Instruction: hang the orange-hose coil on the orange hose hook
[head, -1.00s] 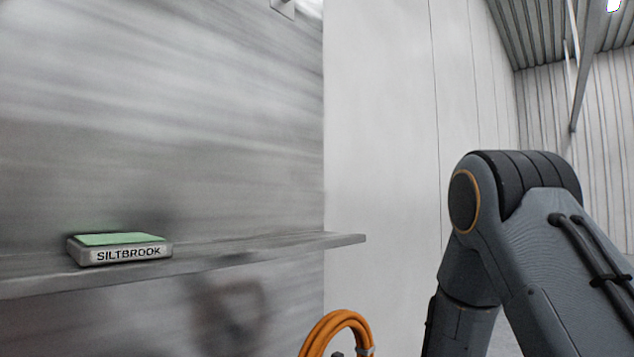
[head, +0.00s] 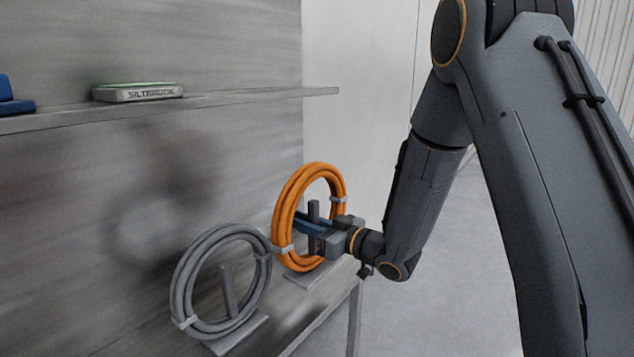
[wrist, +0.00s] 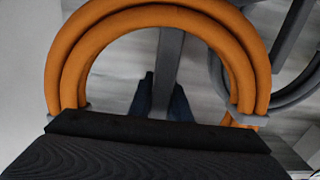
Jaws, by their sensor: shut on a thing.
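The orange-hose coil (head: 288,215) stands upright on a grey foot (head: 308,276) on the lower bench, with a grey upright bar (head: 313,211) inside its ring. My gripper (head: 308,224) reaches in from the right, its dark blue fingers inside the ring. In the wrist view the coil (wrist: 150,18) arches close in front, and my fingers (wrist: 160,100) are shut on the grey bar (wrist: 167,60), one on each side. I cannot make out an orange hose hook.
A grey hose coil (head: 188,275) stands close to the left of the orange one. Above, a shelf (head: 250,97) carries a SILTBROOK box (head: 138,92) and a blue object (head: 14,105). The floor to the right of the bench is open.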

